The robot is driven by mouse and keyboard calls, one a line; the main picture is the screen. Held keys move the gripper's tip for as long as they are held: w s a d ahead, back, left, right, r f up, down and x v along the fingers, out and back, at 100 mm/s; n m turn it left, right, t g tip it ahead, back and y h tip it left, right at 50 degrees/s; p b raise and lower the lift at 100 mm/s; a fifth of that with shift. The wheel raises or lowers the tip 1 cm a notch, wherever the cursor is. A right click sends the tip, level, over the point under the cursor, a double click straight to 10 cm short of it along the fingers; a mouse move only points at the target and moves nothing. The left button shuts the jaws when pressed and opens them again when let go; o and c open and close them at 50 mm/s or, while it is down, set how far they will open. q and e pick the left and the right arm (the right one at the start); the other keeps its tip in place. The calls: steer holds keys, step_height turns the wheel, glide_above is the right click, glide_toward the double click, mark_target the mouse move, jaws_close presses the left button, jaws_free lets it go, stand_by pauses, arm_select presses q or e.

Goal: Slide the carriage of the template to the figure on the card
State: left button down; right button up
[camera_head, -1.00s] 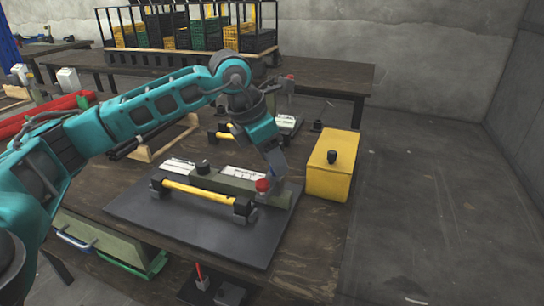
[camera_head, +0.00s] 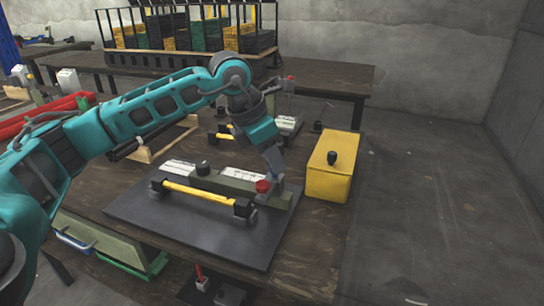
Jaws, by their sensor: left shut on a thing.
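The template (camera_head: 225,183) is a long green-grey bar on a dark mat (camera_head: 140,214) on the wooden table. It bears a black knob (camera_head: 202,168), a white scale card and, near its right end, a carriage with a red knob (camera_head: 263,186). A yellow bar handle (camera_head: 196,195) with black ends runs along its front. My left gripper (camera_head: 274,178) reaches down from behind and is shut at the red-knobbed carriage; the arm hides part of the grip. The figures on the cards (camera_head: 242,174) are too small to read. My right gripper is not in view.
A yellow box (camera_head: 331,166) with a black knob stands right of the mat. A second similar template (camera_head: 285,125) lies behind my arm. A rack of crates (camera_head: 190,32) stands on the back table. The floor at right is clear.

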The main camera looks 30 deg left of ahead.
arm_select(q)
steer(key=a, duration=0.3)
steer(key=s+a, duration=0.1)
steer(key=a, duration=0.2)
steer(key=s+a+b, duration=0.1)
steer(key=a, duration=0.2)
steer(key=shift+d, duration=0.1)
steer(key=c, duration=0.9)
jaws_free()
steer(key=shift+c, duration=0.2)
steer(key=p+v, duration=0.3)
steer(key=v, duration=1)
steer(key=shift+s+d, duration=0.1)
